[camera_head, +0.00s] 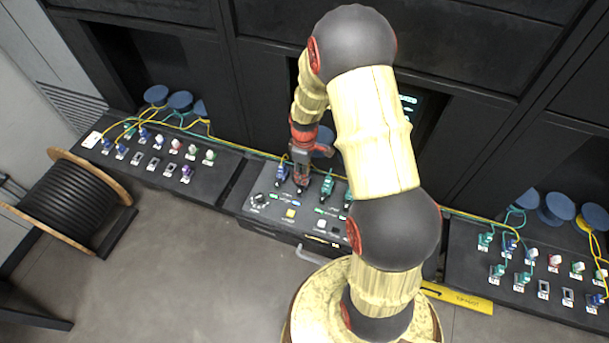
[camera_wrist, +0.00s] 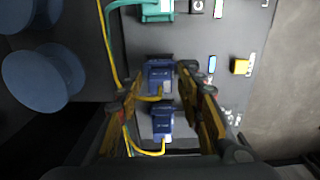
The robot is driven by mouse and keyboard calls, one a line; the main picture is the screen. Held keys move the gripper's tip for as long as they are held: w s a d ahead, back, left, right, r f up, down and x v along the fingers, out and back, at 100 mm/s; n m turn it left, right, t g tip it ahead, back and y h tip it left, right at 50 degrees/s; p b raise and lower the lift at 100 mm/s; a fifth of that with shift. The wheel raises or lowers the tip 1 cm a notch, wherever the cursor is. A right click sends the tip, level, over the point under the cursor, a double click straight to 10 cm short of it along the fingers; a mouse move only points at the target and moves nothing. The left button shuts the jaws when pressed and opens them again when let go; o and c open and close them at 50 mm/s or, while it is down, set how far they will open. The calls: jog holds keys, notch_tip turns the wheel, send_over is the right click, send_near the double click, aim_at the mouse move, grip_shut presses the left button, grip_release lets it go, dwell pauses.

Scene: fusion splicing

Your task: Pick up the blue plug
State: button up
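Two blue plugs show in the wrist view, each with a yellow cable. The upper blue plug (camera_wrist: 158,77) lies between my fingertips, and the lower blue plug (camera_wrist: 162,123) shows between the fingers nearer my wrist. In the head view one blue plug (camera_head: 282,173) stands on the middle console, just left of my gripper (camera_head: 302,184); the other is mostly hidden by the gripper. In the wrist view my gripper (camera_wrist: 159,75) is open, with a finger on each side of the upper plug and narrow gaps that look clear. I cannot tell the fingertip height exactly.
Teal plugs (camera_head: 327,184) stand right of my gripper on the middle console (camera_head: 262,222); one teal plug (camera_wrist: 157,10) shows in the wrist view. A yellow button (camera_wrist: 241,67) is nearby. Side consoles hold several more plugs. A cable drum (camera_head: 70,205) stands at left.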

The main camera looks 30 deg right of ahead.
jog(key=c, duration=0.8)
jog(key=shift+r, duration=0.1)
